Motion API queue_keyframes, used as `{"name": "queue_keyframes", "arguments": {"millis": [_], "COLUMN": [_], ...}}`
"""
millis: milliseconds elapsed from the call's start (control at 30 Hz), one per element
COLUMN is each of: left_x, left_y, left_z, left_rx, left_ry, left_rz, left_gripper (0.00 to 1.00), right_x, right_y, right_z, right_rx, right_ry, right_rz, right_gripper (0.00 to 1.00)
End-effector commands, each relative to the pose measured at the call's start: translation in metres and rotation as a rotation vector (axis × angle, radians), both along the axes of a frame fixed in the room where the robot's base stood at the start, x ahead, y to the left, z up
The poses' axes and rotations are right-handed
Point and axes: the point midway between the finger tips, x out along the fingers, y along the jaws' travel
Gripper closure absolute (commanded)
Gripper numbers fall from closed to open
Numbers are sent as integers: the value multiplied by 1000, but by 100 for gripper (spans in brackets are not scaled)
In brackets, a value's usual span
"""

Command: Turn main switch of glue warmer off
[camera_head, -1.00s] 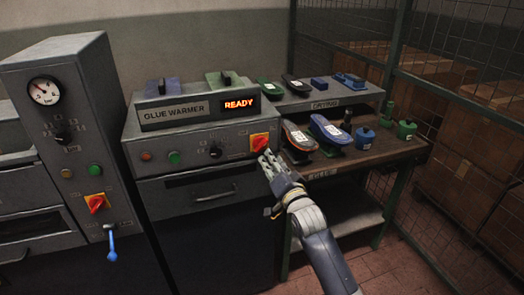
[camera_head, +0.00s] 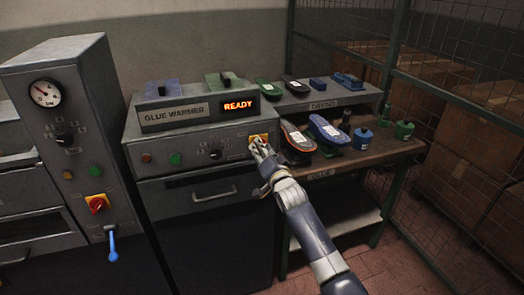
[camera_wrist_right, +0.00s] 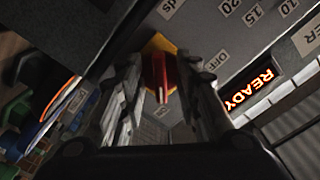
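The glue warmer (camera_head: 165,135) is a grey machine with a lit READY display (camera_head: 238,105), which also shows in the right wrist view (camera_wrist_right: 252,88). Its main switch is a red knob on a yellow plate (camera_head: 264,137), mostly covered by my gripper in the head view. In the right wrist view the red knob (camera_wrist_right: 162,78) stands between my fingers, with an OFF label beside the plate. My right gripper (camera_head: 262,153) is at the switch. Its fingers are open, one on each side of the knob, with visible gaps. My left gripper is not in view.
A left-hand machine has a gauge, a similar red-yellow switch (camera_head: 97,203) and a blue lever (camera_head: 112,245). Green (camera_head: 175,159) and red buttons and a black dial (camera_head: 215,154) sit left of the main switch. A shelf (camera_head: 375,152) with shoes and pots stands right.

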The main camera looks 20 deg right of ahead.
Motion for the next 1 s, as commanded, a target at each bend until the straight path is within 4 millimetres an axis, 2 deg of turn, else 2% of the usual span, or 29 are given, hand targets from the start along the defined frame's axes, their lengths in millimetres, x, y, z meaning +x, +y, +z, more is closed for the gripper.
{"name": "queue_keyframes", "arguments": {"millis": [67, 200, 667, 1000], "left_x": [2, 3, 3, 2], "left_y": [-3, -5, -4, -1], "left_z": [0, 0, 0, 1], "left_rx": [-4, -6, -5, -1], "left_ry": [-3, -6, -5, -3], "left_rz": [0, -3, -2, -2], "left_gripper": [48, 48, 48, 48], "right_x": [0, 0, 0, 0], "right_y": [0, 0, 0, -1], "right_z": [0, 0, 0, -1], "right_rx": [0, 0, -43, -272], "right_ry": [0, 0, 0, -8], "right_rz": [0, 0, 0, 0], "right_gripper": [69, 100, 100, 100]}}
